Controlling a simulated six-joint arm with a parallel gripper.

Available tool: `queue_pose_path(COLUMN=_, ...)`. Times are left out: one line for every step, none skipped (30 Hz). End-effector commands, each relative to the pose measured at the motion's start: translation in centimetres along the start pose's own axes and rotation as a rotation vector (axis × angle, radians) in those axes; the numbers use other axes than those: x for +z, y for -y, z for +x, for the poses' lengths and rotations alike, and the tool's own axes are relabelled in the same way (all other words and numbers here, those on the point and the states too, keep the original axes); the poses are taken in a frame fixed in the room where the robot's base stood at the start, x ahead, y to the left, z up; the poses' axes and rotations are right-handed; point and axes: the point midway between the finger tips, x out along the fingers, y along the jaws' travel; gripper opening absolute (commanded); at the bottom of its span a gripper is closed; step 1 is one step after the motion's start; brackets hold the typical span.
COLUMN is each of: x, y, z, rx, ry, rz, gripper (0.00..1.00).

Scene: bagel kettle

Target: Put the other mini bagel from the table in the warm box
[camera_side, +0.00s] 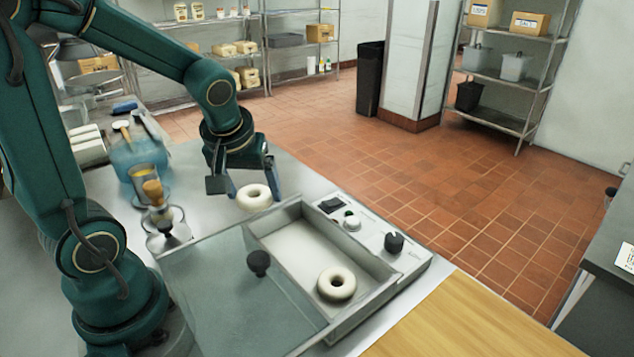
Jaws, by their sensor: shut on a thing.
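My gripper (243,190) is shut on a pale mini bagel (254,198), just behind the back corner of the warm box. I cannot tell whether this bagel still touches the table (318,184). The warm box (272,231) is a grey open tray with a control panel along its right side. A second pale bagel (336,284) lies inside it, toward the front right. The box's glass lid (222,300) with a black knob (258,262) is slid to the left, leaving the right part open.
A whisk-like tool with a wooden handle (154,192) stands left of my gripper. A blue container (136,158) and a yellow-topped cup (143,172) are behind it. A wooden board (470,325) lies at the front right. Shelves stand far back.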

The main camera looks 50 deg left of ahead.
Motion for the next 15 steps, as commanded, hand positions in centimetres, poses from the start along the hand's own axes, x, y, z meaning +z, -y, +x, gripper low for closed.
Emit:
queue_pose_path(x=0.5, y=-0.9, z=0.5, rx=0.001, ry=0.005, rz=0.013, gripper=0.31)
queue_pose_path(x=0.7, y=-1.4, z=0.7, rx=-0.001, ry=0.006, rz=0.013, gripper=0.31)
queue_pose_path(x=1.0, y=-2.0, z=1.0, rx=0.0, ry=0.005, rz=0.013, gripper=0.31)
queue_pose_path(x=1.2, y=-2.5, z=1.2, rx=0.001, ry=0.004, rz=0.013, gripper=0.31)
queue_pose_path(x=1.4, y=-3.0, z=1.5, rx=0.0, ry=0.004, rz=0.014, gripper=0.31)
queue_pose_path(x=1.7, y=-3.7, z=1.8, rx=0.0, ry=0.005, rz=0.013, gripper=0.31)
queue_pose_path(x=1.9, y=-4.2, z=2.1, rx=0.0, ry=0.004, rz=0.014, gripper=0.31)
queue_pose_path(x=2.1, y=-4.7, z=2.3, rx=0.0, ry=0.004, rz=0.012, gripper=0.31)
queue_pose_path(x=2.3, y=-5.2, z=2.6, rx=0.0, ry=0.002, rz=0.01, gripper=0.31)
queue_pose_path(x=2.5, y=-5.5, z=2.7, rx=0.0, ry=0.003, rz=0.008, gripper=0.31)
queue_pose_path(x=2.6, y=-5.8, z=2.9, rx=0.0, ry=0.002, rz=0.007, gripper=0.31)
queue_pose_path(x=2.7, y=-6.2, z=3.0, rx=0.0, ry=0.001, rz=0.006, gripper=0.31)
queue_pose_path(x=2.8, y=-6.4, z=3.1, rx=0.0, ry=0.001, rz=0.003, gripper=0.31)
queue_pose_path(x=2.9, y=-6.5, z=3.2, rx=-0.001, ry=0.001, rz=0.002, gripper=0.31)
queue_pose_path(x=2.9, y=-6.6, z=3.3, rx=-0.001, ry=0.001, rz=0.0, gripper=0.31)
